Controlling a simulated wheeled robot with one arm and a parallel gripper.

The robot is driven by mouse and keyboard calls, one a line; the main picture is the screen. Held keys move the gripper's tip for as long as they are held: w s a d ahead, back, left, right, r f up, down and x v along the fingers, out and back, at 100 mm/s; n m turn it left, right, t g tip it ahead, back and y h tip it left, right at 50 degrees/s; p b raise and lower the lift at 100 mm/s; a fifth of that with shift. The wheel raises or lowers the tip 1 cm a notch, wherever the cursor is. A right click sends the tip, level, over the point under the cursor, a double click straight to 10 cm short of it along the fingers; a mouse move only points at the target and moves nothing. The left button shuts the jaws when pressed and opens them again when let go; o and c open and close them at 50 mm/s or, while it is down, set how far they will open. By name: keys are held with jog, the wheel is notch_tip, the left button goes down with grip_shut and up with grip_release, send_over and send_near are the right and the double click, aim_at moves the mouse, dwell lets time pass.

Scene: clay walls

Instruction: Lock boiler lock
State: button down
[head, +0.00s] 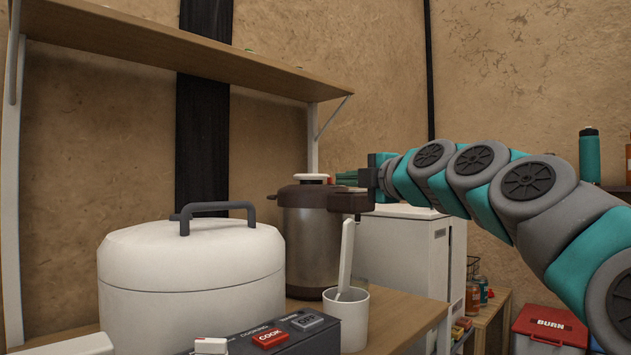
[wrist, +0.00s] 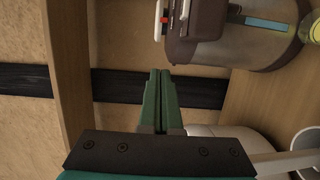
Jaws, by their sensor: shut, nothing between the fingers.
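The boiler (head: 309,245) is a steel cylinder with a dark brown lid and spout, upright on the counter behind the white cooker. In the wrist view it (wrist: 262,52) appears sideways at the top right. A small white piece with a red mark (wrist: 163,20) sits at its brown top; it may be the lock, but its setting is unclear. My gripper (head: 343,178) is at lid height by the spout, partly hidden by its own wrist. In the wrist view its green fingers (wrist: 159,75) are together and empty, apart from the brown top.
A large white cooker (head: 190,285) and a control box with a red COOK button (head: 270,338) stand in front. A white cup (head: 346,315) with a utensil stands close to the boiler. A wooden shelf (head: 180,50) hangs above. A white cabinet (head: 410,260) stands behind right.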

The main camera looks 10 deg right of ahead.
aim_at(340, 189)
jog(key=shift+w, duration=0.1)
dwell(0.3)
jog(key=w+p, duration=0.1)
jog(key=w, duration=0.2)
jog(key=w+a+p, duration=0.1)
jog(key=w, duration=0.3)
jog(key=w+p, duration=0.1)
jog(key=w, duration=0.3)
jog(key=shift+a+r+p, duration=0.15)
jog(key=shift+p, duration=0.25)
jog(key=shift+w+d, duration=0.25)
jog(key=shift+d, duration=0.15)
jog(key=shift+w+d+r+b, duration=0.2)
jog(key=shift+w+d+b, duration=0.2)
jog(key=shift+d, duration=0.1)
jog(key=shift+w+d+r+b, duration=0.2)
jog(key=shift+w+d+b, duration=0.15)
jog(key=shift+d+b, duration=0.1)
jog(key=shift+w+d+r+b, duration=0.15)
jog(key=shift+d+r+b, duration=0.2)
jog(key=shift+b, duration=0.3)
jog(key=shift+d, duration=0.15)
